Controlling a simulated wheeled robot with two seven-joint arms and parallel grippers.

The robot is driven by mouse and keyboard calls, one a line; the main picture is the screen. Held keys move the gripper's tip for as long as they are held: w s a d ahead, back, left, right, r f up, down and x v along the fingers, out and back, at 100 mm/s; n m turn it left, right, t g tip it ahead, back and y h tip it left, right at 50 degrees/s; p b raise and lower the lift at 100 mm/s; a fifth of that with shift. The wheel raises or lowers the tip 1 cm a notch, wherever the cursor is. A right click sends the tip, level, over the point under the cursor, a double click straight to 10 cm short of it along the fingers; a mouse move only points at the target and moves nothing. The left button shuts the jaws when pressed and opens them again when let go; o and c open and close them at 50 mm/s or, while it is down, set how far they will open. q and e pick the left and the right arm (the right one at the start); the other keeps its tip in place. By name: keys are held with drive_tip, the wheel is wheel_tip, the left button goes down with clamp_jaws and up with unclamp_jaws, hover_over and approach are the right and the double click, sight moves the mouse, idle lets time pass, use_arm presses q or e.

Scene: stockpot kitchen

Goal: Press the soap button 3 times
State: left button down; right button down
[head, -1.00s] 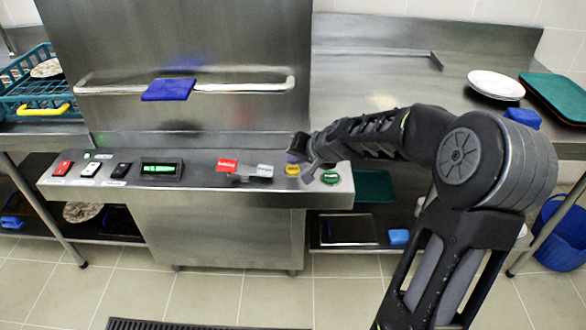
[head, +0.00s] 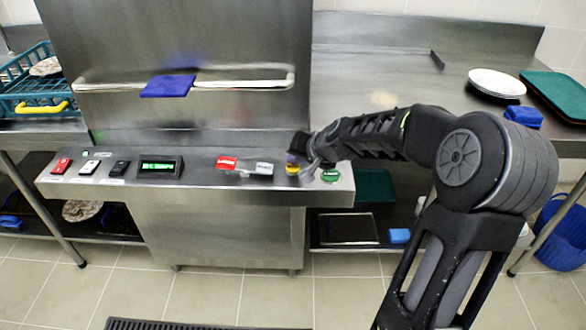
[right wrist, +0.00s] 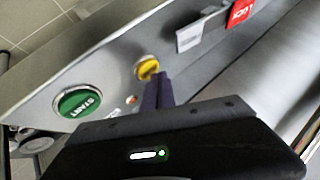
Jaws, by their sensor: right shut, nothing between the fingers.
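The control panel (head: 215,190) runs along the front of the steel machine. A yellow button (head: 292,169) sits near its right end; no readable label shows that it is the soap button. It also shows in the right wrist view (right wrist: 147,67). My right gripper (head: 297,156) is shut and empty, its fingertips right at the yellow button. In the right wrist view the fingers (right wrist: 157,92) overlap the button's edge; I cannot tell whether they press it. My left gripper is not in view.
A green START button (right wrist: 78,102) is close to the yellow one. Red (head: 227,162) and grey (head: 264,168) tags stand to the left. A blue cloth-like item (head: 168,86) is on the handle bar.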

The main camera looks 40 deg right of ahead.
sight(295, 169)
drive_tip(key=shift+f+b, duration=0.55)
drive_tip(key=shift+b, duration=0.05)
idle(0.8)
drive_tip(key=shift+r, duration=0.2)
drive_tip(key=shift+r+p, duration=0.7)
drive_tip(key=shift+r, duration=0.05)
drive_tip(key=shift+r+p, duration=2)
drive_tip(key=shift+r, duration=0.55)
idle(0.8)
